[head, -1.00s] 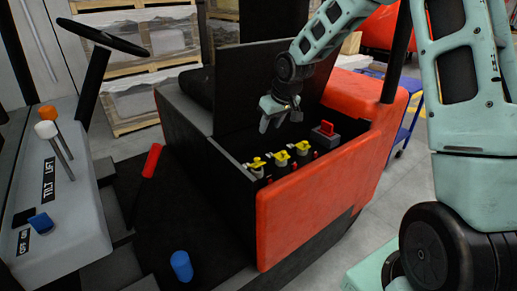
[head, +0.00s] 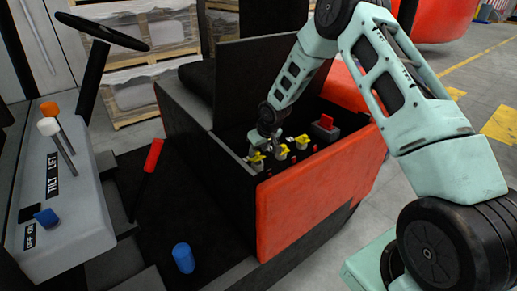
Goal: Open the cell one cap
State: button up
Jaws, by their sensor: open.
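Three yellow caps on pale cell tops stand in a row inside the open battery compartment: a left cap (head: 257,157), a middle cap (head: 283,149) and a right cap (head: 302,139). No cell numbers are readable, so I cannot tell by marking which is cell one. My gripper (head: 262,145) is open and points down at the left cap, very close to it. The fingers partly hide that cap. I cannot tell whether they touch it or stand just above it.
The red side wall (head: 320,190) of the compartment stands in front of the caps. A black raised lid (head: 255,80) stands behind. A grey block with a red top (head: 326,123) sits right of the caps. The steering wheel (head: 100,30) and lever console are at left.

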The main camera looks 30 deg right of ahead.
jog(key=shift+w+f, duration=0.1)
jog(key=shift+f, duration=0.15)
grip_shut()
jog(key=shift+w+r+g+p, duration=0.4)
jog(key=shift+g+p, duration=0.2)
jog(key=shift+p, duration=0.3)
jog(key=shift+w+a+f+g, duration=0.15)
jog(key=shift+w+g, duration=0.55)
jog(key=shift+g, duration=0.5)
jog(key=shift+w+r+g+h, duration=0.2)
jog(key=shift+g+h, duration=0.1)
jog(key=shift+g, duration=0.1)
grip_release()
